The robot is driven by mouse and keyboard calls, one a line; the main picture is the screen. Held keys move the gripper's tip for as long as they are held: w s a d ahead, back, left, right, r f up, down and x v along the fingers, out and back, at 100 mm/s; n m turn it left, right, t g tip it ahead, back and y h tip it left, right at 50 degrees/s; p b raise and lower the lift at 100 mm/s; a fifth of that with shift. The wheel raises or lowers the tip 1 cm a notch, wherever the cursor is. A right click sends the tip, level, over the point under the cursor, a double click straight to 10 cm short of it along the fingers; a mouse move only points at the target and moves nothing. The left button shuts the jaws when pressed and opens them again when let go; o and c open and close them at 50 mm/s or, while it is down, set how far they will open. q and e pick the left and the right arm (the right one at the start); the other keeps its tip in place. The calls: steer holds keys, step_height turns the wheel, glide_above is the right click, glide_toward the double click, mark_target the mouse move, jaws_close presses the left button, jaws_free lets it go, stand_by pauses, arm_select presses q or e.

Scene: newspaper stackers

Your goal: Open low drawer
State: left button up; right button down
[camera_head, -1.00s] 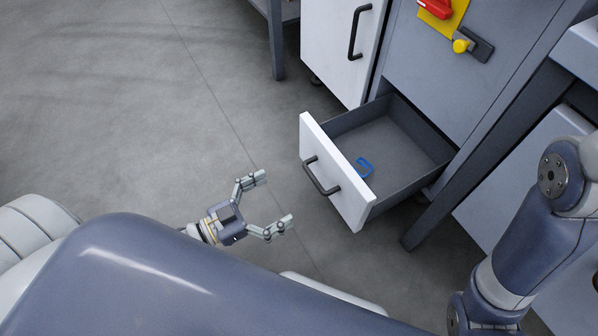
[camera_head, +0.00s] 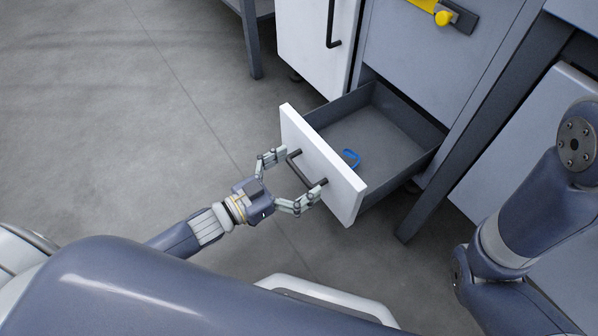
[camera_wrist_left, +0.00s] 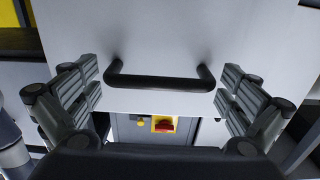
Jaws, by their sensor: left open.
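The low drawer (camera_head: 392,118) stands pulled out of the grey cabinet, with its white front (camera_head: 322,168) facing me and a blue item (camera_head: 351,158) lying inside. Its dark bar handle (camera_head: 296,168) is on that front. My left gripper (camera_head: 299,174) is open at the drawer front, with one finger near each end of the handle. In the left wrist view the handle (camera_wrist_left: 160,82) lies between the open fingers (camera_wrist_left: 160,90), and I see no finger closed on it. My right arm (camera_head: 510,215) shows at the right, but its gripper is out of view.
A white cabinet door (camera_head: 305,45) with a vertical handle (camera_head: 331,25) stands left of the drawer. A yellow switch (camera_head: 443,18) is above it. A dark table leg (camera_head: 425,195) stands close to the drawer's right. The floor (camera_head: 110,120) at the left is clear.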

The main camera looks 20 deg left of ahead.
arm_select(q)
steer(key=c, duration=1.2)
steer(key=shift+r+p+x, duration=0.25)
steer(key=shift+p+x, duration=0.5)
steer(key=shift+x, duration=0.35)
steer(key=shift+w+d+f, duration=0.15)
steer(key=shift+w+d, duration=0.1)
steer(key=shift+w, duration=0.05)
steer(key=o, duration=1.2)
steer(key=v, duration=1.2)
